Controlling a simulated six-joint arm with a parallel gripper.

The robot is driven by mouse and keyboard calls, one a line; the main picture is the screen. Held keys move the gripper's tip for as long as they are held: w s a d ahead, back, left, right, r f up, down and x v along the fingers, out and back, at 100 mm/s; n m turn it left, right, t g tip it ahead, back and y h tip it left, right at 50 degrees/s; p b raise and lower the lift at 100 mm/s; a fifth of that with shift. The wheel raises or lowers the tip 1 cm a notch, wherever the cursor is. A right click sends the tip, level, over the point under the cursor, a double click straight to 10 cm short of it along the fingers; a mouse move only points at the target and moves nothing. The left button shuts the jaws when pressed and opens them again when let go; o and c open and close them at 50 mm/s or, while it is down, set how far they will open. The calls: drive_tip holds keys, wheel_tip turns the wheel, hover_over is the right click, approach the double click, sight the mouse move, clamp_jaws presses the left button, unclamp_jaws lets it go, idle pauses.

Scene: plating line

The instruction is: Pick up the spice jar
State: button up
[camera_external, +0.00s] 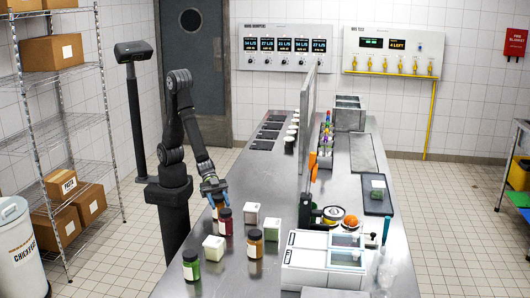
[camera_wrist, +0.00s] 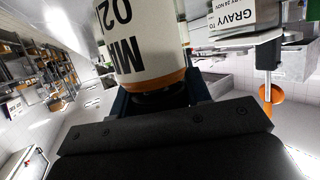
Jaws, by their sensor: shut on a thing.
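My gripper (camera_external: 213,186) is over the near left part of the steel counter. It is shut on a spice jar (camera_wrist: 143,38), which fills the upper middle of the wrist view. The jar has a white label with black print, partly cut off, and an orange-brown band of contents next to its dark cap. In the external view only a little orange of the held jar (camera_external: 214,211) shows below my fingers, partly behind a dark red jar (camera_external: 225,222). I cannot tell whether the held jar touches the counter.
An orange-brown jar (camera_external: 255,244) and a green jar (camera_external: 191,265) stand nearby, with white boxes (camera_external: 213,248) among them. A white machine (camera_external: 325,262) stands to the right. An upright panel (camera_external: 307,120) divides the counter (camera_external: 262,177). The counter's middle left is clear.

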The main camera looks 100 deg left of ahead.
drive_tip(key=shift+r, duration=0.7)
wheel_tip(320, 180, up, 2)
drive_tip(key=shift+r, duration=0.25)
drive_tip(key=s+d+r, duration=0.3)
drive_tip(key=s+r, duration=0.4)
drive_tip(key=s, duration=0.4)
drive_tip(key=w+a+r+n+t+y, duration=0.15)
drive_tip(key=w+a+n+y, duration=0.35)
drive_tip(key=a, duration=0.5)
drive_tip(key=w+a+n+t+y, duration=0.3)
drive_tip(key=w+a, duration=0.4)
drive_tip(key=a, duration=0.3)
drive_tip(key=w+a+r+n+t+y, duration=0.1)
drive_tip(key=w+a+n+t+y, duration=0.2)
drive_tip(key=w+a, duration=0.5)
drive_tip(key=s+a+f+n+g+y, duration=0.1)
drive_tip(key=s+a+n+g+y, duration=0.3)
drive_tip(key=a, duration=0.9)
drive_tip(key=s+a+f+n+g+y, duration=0.2)
drive_tip(key=s+a+n+y, duration=0.3)
drive_tip(key=a, duration=0.9)
drive_tip(key=shift+t+y, duration=0.25)
drive_tip(key=shift+y, duration=0.45)
drive_tip(key=shift+w+a+f, duration=0.2)
drive_tip(key=shift+a+f, duration=2.4)
drive_tip(key=shift+a, duration=0.2)
drive_tip(key=shift+w+a+f, duration=0.2)
drive_tip(key=shift+a+f, duration=2.4)
drive_tip(key=shift+a, duration=0.15)
